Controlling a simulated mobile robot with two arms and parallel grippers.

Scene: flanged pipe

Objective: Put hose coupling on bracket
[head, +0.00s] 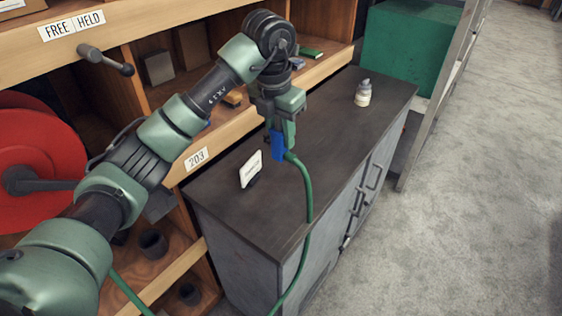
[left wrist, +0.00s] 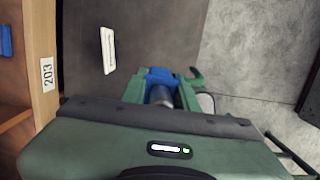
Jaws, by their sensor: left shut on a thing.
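My left gripper (head: 279,143) reaches in from the left and hangs above the dark cabinet top. It is shut on the blue hose coupling (head: 278,148). A green hose (head: 305,190) runs from the coupling, over the cabinet's front edge and down. In the left wrist view, the blue coupling (left wrist: 160,74) shows between the green fingers, with a dark cylinder in front of it. My right gripper is out of view.
A small white card (head: 251,169) stands on the cabinet top (head: 335,115), left of the gripper. A white bottle (head: 363,93) stands farther back. A red reel (head: 38,150) is at the left by the wooden shelves. Grey floor (head: 450,200) is clear at the right.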

